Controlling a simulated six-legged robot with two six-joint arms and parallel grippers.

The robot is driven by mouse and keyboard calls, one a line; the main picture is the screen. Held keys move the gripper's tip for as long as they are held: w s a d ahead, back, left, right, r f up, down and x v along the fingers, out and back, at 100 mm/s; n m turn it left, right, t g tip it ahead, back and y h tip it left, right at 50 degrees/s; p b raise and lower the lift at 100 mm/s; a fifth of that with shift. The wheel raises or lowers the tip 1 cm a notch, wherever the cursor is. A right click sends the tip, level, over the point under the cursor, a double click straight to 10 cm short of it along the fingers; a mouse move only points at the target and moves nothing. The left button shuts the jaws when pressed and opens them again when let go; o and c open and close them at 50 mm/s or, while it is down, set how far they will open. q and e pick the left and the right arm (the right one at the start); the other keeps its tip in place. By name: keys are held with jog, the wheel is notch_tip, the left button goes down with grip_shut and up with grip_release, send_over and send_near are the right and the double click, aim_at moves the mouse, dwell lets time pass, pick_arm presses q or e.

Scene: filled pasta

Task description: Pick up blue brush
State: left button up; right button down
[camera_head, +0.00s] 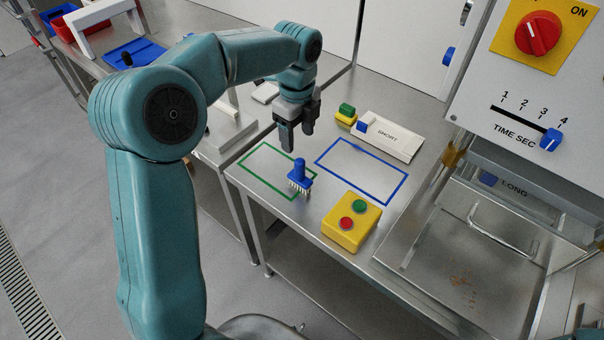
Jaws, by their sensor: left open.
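The blue brush (300,174) stands upright on the steel table, bristles down, at the right edge of the green outlined rectangle (254,157). Its handle points up. My left gripper (298,138) comes in from the left and hangs above the brush with its fingers pointing down. It is open and empty, and its fingertips appear a little above the brush handle, apart from it. My right gripper is not in view.
A yellow button box (350,222) with green and red buttons sits right of the brush. A blue outlined rectangle (396,192) lies behind it. A white block marked SHORT (392,138) and a small yellow-green block (346,115) stand farther back. A control panel (510,90) rises at right.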

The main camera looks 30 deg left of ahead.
aim_at(298, 160)
pick_arm(q)
notch_tip(298, 160, down, 8)
jog(key=shift+w+a+f, duration=0.1)
jog(key=shift+w+a, duration=0.05)
jog(key=shift+s+d+f, duration=0.2)
jog(key=shift+s+f, duration=0.1)
jog(key=shift+f, duration=0.05)
jog(key=shift+w+d+f+p, duration=0.15)
jog(key=shift+f+p, duration=0.55)
jog(key=shift+f, duration=1.9)
jog(key=c, duration=0.9)
jog(key=shift+c, duration=1.2)
